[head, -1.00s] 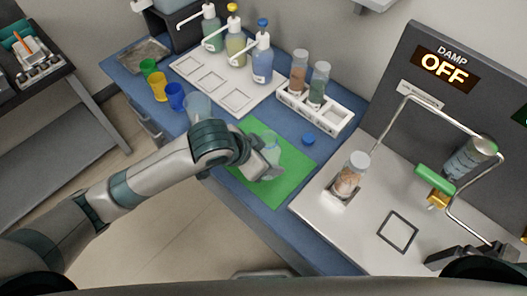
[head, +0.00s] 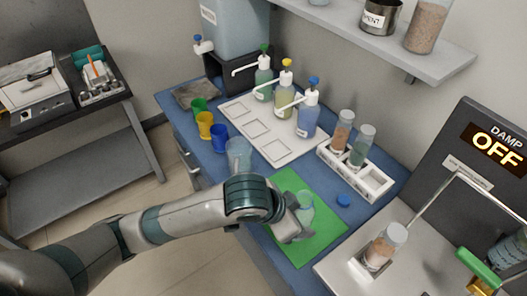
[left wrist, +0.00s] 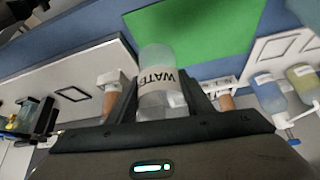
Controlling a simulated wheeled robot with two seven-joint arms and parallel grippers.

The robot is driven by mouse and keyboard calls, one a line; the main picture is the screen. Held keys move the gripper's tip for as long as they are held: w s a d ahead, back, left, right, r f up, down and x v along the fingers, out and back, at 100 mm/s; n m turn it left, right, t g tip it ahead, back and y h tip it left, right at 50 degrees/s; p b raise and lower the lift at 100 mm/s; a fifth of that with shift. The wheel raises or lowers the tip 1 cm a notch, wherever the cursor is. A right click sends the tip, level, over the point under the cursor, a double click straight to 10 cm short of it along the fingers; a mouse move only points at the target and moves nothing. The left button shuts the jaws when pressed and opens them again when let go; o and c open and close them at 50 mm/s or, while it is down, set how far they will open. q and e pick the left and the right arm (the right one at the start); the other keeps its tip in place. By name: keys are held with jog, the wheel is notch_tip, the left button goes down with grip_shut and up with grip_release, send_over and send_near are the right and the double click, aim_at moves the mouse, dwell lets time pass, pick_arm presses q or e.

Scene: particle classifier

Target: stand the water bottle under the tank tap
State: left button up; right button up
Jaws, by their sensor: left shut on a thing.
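The water bottle (left wrist: 156,60), clear with a white label reading "WATE", is between the fingers of my left gripper (left wrist: 165,100) in the left wrist view. In the head view my left gripper (head: 292,222) is shut on the bottle (head: 306,201) over the green mat (head: 318,240); whether the bottle touches the mat I cannot tell. The tank (head: 238,28) is a pale blue container on a black stand (head: 232,75) at the back left. Its white tap (head: 203,46) with a blue top sticks out to the left. My right gripper is out of view.
A clear cup (head: 238,153) and several coloured cups (head: 205,125) stand near the table's front edge. A grey pad (head: 197,94) lies below the tap. A shelf (head: 400,45) overhangs behind.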

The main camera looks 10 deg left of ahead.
pick_arm(q)
jog(key=w+a+f+n+t+y+b, duration=0.1)
jog(key=w+a+n, duration=0.1)
jog(key=a, duration=0.5)
jog(key=w+a+f+n+t+y+b, duration=0.1)
jog(key=w+a+n+y+b, duration=0.1)
jog(key=a+n, duration=0.3)
jog(key=w+a+f+n+y+b, duration=0.2)
jog(key=w+a+n, duration=0.1)
jog(key=a, duration=0.7)
jog(key=shift+w+a+n+t, duration=0.4)
jog(key=shift+w, duration=0.35)
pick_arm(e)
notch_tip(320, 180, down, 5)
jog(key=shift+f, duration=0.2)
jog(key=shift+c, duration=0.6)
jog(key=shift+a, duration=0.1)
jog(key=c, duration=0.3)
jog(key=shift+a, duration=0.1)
